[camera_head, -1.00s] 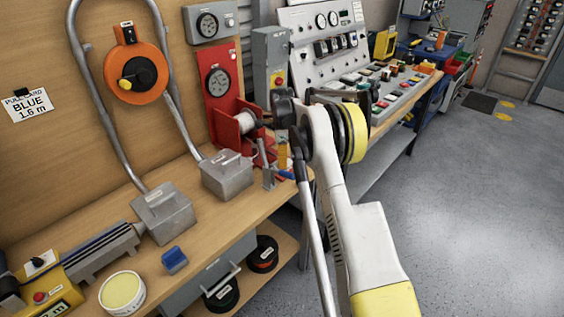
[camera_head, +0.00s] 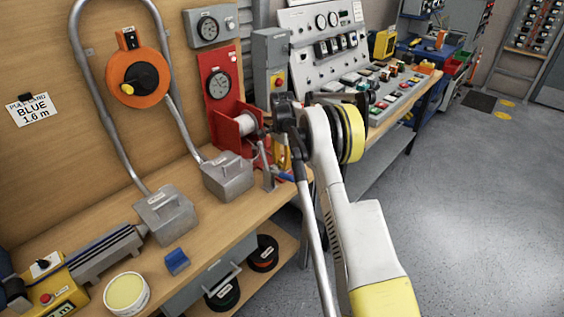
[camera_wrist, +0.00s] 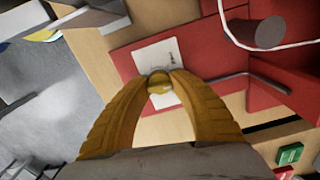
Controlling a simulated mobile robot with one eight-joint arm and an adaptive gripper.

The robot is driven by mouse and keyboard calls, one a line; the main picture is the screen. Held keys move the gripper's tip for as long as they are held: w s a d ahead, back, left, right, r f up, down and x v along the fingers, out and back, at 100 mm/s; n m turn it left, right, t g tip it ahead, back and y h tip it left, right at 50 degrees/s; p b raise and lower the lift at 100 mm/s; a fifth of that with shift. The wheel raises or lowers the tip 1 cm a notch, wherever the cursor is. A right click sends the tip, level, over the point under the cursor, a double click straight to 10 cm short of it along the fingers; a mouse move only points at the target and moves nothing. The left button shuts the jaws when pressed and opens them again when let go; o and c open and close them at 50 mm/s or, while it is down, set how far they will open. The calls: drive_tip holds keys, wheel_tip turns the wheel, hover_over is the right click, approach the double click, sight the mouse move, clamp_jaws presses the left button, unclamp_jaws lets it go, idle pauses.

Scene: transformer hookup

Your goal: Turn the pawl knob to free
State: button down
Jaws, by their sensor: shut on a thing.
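The knob, apparently the pawl knob, sits in front of a white label plate (camera_wrist: 150,60) on the red winch frame (camera_wrist: 122,57). The fingers cover its sides, and I cannot read the plate or tell the knob's setting. In the head view, the red winch (camera_head: 229,128) with its white rope spool (camera_head: 246,124) stands at the bench's far end. My gripper (camera_head: 284,165) shows there only partly, behind my own arm, and the knob is hidden.
A grey drum (camera_wrist: 270,32) with white rope and a dark bent bar (camera_wrist: 250,78) lie close right of the fingers in the wrist view. Grey metal boxes (camera_head: 228,178) stand on the wooden bench. A control console (camera_head: 335,65) is behind my arm. The floor at right is clear.

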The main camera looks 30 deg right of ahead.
drive_tip(key=n, duration=0.5)
drive_tip(key=shift+n+p, duration=0.3)
drive_tip(key=shift+p, duration=0.1)
drive_tip(key=n, duration=0.4)
drive_tip(key=shift+n, duration=0.4)
drive_tip(key=c, duration=1.1)
unclamp_jaws()
drive_tip(key=shift+o, duration=0.2)
drive_tip(key=shift+r, duration=0.1)
wheel_tip(320, 180, up, 12)
